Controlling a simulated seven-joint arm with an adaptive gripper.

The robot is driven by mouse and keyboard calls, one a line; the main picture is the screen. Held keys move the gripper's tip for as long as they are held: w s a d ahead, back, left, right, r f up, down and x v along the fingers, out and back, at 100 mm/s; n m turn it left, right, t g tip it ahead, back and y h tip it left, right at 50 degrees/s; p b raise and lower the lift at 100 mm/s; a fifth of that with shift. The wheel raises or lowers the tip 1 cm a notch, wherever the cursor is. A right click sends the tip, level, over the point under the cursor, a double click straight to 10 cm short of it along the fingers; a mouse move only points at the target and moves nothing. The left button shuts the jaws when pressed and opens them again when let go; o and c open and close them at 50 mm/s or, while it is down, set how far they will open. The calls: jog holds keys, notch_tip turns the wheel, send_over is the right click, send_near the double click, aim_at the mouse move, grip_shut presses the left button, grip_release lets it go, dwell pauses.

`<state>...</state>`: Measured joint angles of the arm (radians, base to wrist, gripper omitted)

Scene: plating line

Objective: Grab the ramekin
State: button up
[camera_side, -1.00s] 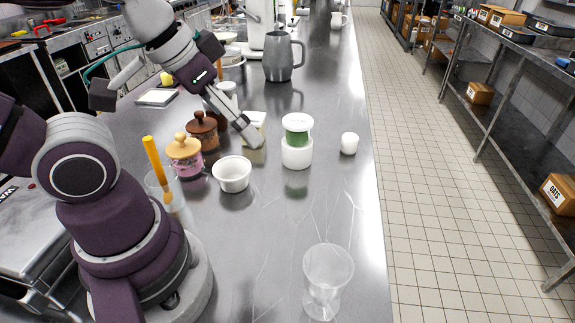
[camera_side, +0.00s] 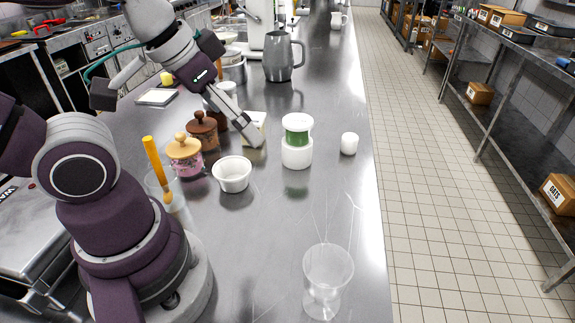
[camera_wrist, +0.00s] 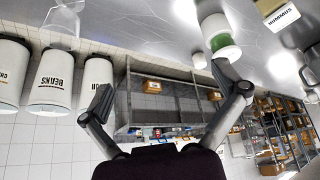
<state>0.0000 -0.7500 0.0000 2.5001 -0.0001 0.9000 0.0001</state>
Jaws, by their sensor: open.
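The ramekin (camera_side: 232,175) is a small white ribbed bowl, upright on the steel counter in the side view. It stands in front of the lidded jars. My gripper (camera_side: 254,141) is tilted down, just behind and to the right of the ramekin, apart from it. In the wrist view my gripper (camera_wrist: 163,80) has its fingers spread wide with nothing between them. A white shape is cut off at the top edge there; I cannot tell if it is the ramekin.
A green-and-white container (camera_side: 297,140) stands right of my gripper, with a small white piece (camera_side: 349,143) beyond. Two lidded jars (camera_side: 185,157) stand left of the ramekin. A pale box (camera_side: 257,118) is partly hidden behind my gripper. A glass (camera_side: 327,280) stands in front; counter between is clear.

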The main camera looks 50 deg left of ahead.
jog(key=m+g+y, duration=0.4)
jog(key=m+g, duration=0.1)
jog(key=m, duration=1.4)
send_near(233, 174)
jog(key=shift+y, duration=0.3)
jog(key=f, duration=0.7)
jog(key=shift+s+a, duration=0.3)
jog(key=shift+a, duration=0.1)
jog(key=c, duration=1.1)
jog(key=shift+o, duration=0.2)
